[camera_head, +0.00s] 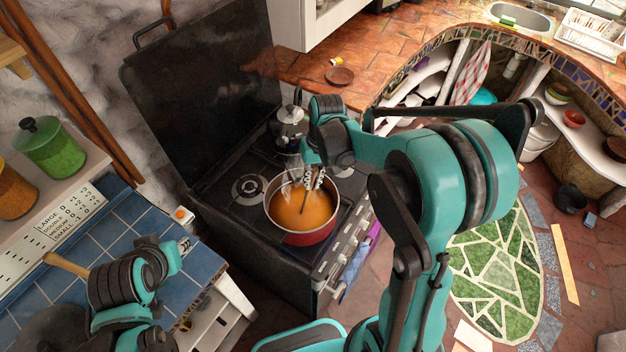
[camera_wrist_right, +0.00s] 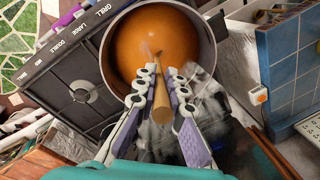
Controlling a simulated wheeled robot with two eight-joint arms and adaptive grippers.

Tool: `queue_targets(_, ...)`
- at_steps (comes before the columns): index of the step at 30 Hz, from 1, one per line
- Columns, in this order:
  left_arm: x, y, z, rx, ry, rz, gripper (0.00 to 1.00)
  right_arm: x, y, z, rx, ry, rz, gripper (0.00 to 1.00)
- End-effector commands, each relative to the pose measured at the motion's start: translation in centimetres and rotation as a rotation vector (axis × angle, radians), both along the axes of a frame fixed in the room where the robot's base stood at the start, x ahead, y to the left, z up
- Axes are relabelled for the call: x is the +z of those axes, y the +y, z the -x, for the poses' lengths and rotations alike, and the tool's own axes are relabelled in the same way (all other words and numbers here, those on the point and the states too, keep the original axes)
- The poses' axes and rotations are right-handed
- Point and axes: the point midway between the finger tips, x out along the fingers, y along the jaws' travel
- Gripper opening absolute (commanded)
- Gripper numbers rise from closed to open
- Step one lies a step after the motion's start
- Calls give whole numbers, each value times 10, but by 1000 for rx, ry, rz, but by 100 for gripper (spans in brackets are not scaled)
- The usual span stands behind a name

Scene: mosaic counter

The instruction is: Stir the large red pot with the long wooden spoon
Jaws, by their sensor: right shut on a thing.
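The large red pot (camera_head: 303,238) stands on the front of the stove, filled with orange liquid. Its rim shows in the right wrist view (camera_wrist_right: 104,60). My right gripper (camera_head: 314,180) is over the pot, shut on the handle of the wooden spoon (camera_wrist_right: 160,105). The spoon (camera_head: 304,203) slants down into the liquid, and its lower end is hidden there. In the right wrist view, my gripper's fingers (camera_wrist_right: 161,78) lie on both sides of the handle. My left gripper (camera_head: 184,245) hovers over the blue tiled counter at the lower left, with its fingertips small and unclear.
A moka pot (camera_head: 289,122) stands on the stove behind the red pot. The stove's dark raised lid (camera_head: 195,85) rises at the back. A green jar (camera_head: 50,147) stands on the left shelf.

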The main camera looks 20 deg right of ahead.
Motion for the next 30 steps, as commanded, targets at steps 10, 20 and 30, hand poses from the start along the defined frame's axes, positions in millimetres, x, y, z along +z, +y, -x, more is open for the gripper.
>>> queue_targets(10,25,0,0,0,0,0,29,33,-4,5,0,0,0,0)
queue_targets(20,46,0,0,0,0,0,29,64,-8,10,0,0,0,0)
queue_targets(30,69,0,0,0,0,0,29,95,-12,15,-1,0,0,0)
